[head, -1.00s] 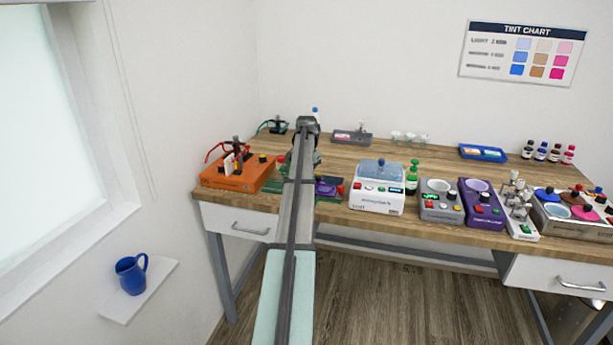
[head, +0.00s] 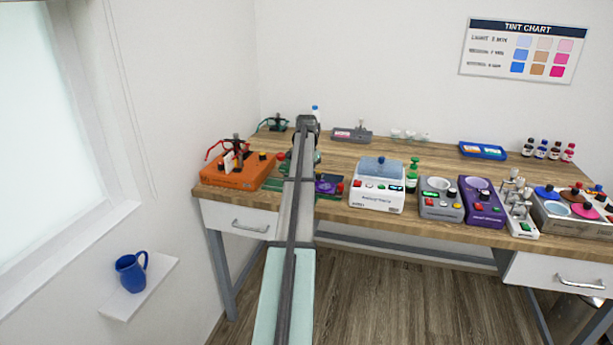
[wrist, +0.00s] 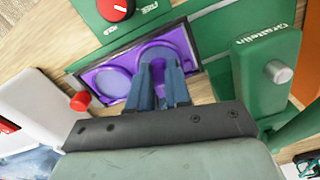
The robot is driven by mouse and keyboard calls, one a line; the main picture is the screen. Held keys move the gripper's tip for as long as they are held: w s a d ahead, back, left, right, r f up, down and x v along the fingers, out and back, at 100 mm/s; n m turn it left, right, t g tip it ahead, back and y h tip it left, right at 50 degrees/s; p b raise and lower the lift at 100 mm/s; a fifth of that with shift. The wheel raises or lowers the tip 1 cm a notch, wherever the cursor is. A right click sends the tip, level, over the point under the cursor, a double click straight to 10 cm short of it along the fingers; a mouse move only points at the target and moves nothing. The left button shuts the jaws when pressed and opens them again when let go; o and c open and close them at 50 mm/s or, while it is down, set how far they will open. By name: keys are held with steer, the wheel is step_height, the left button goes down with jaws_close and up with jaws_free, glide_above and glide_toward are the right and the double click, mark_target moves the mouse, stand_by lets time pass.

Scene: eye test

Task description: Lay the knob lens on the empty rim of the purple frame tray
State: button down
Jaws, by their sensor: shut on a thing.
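The purple frame tray (wrist: 103,92) lies in a green fixture in the wrist view, with two round rims side by side. It also shows in the head view (head: 328,184), just right of my arm. My gripper (wrist: 158,68) has its blue fingers close together over the right rim. The fingers are shut on the knob lens, which is mostly hidden by them; I cannot tell whether it touches the rim. The left rim (wrist: 106,82) is in plain view; I cannot tell whether a lens lies in it. In the head view my arm hides the gripper.
A green block (wrist: 262,85) stands close on the right in the wrist view. A red ball knob (wrist: 80,101) is at the tray's left, beside a white machine (head: 376,187). A red dial (wrist: 115,9) sits behind. An orange machine (head: 230,176) stands left of my arm.

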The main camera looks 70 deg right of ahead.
steer(key=c, duration=1)
jaws_free()
steer(key=shift+o, duration=0.4)
steer(key=shift+o, duration=1.3)
steer(key=shift+r, duration=2.95)
